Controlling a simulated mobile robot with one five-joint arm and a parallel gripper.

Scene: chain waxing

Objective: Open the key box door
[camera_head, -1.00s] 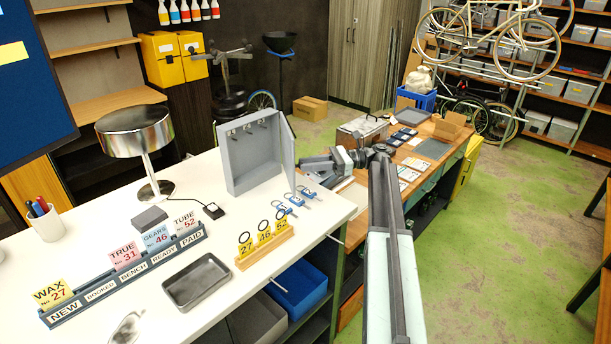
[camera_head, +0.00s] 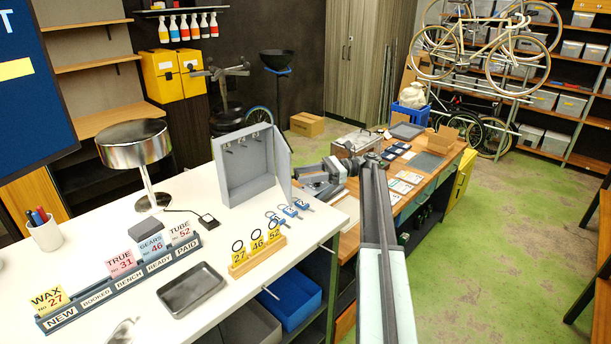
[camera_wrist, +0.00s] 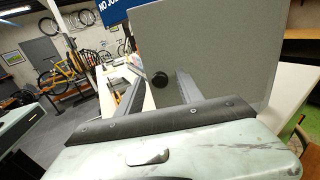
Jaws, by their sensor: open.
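The key box (camera_head: 232,184) is a grey metal case on the white counter, with its front open and several keys hanging inside. Its door (camera_head: 284,165) stands swung out at the box's right side. In the wrist view the door's plain grey outer face (camera_wrist: 215,50) fills the middle, with a round black knob (camera_wrist: 160,79). My gripper (camera_head: 301,181) is just right of the door, on its outer side. In the wrist view its fingers (camera_wrist: 160,83) are apart, one on each side of the knob. I cannot tell whether they touch it.
Blue-tagged keys (camera_head: 289,210) lie on the counter in front of the door. A yellow numbered tag rack (camera_head: 256,257), a dark tray (camera_head: 191,289) and a chrome lamp (camera_head: 135,142) stand nearby. A wooden workbench (camera_head: 408,200) with parts is behind my arm.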

